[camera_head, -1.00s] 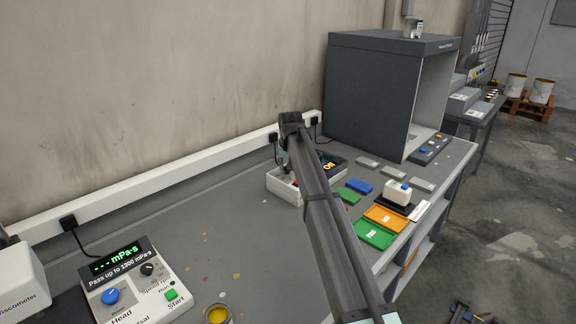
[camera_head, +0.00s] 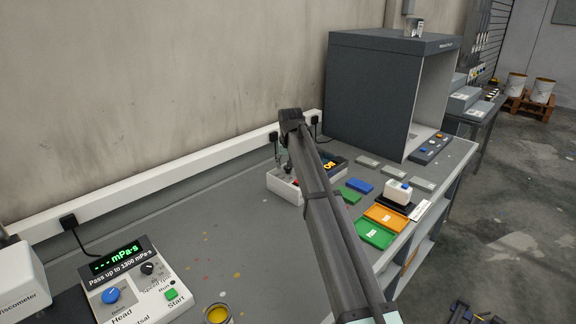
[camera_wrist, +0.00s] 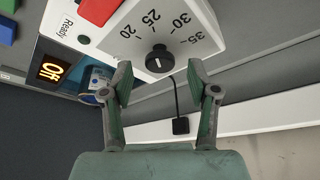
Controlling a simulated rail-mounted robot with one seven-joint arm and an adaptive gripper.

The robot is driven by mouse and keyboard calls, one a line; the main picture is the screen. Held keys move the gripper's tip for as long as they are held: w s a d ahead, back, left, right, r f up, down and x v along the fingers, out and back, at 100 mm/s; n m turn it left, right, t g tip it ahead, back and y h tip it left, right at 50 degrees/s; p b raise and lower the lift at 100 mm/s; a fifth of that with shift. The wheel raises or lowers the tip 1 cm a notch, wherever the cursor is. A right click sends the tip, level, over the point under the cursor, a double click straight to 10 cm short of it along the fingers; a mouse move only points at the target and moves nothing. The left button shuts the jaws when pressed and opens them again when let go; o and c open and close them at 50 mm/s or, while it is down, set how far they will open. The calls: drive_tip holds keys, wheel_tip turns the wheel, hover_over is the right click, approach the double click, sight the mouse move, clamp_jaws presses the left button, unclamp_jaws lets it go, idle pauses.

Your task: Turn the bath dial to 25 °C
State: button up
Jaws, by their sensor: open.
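The bath is a white box (camera_head: 285,187) on the bench in the head view, partly hidden by my arm. The wrist view shows its panel with the bath dial (camera_wrist: 159,59), a round black knob with a white mark. Printed numbers 20, 25, 30 and 35 run around the dial; I cannot tell exactly where the mark points. My gripper (camera_wrist: 160,82) is open, its two fingers apart on either side of the dial, just short of it in the picture. Contact with the knob does not show. In the head view the fingers are small and partly hidden.
The wrist view shows a red button (camera_wrist: 98,10), a "Ready" label and an orange lit display (camera_wrist: 54,68). A black plug (camera_wrist: 180,126) and cable are near. Green (camera_head: 375,235) and orange (camera_head: 386,217) trays lie right of my arm; a grey booth (camera_head: 375,90) stands behind.

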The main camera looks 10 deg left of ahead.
drive_tip(key=v, duration=1)
drive_tip(key=shift+s+r, duration=0.2)
drive_tip(key=shift+r, duration=0.15)
drive_tip(key=shift+d, duration=0.1)
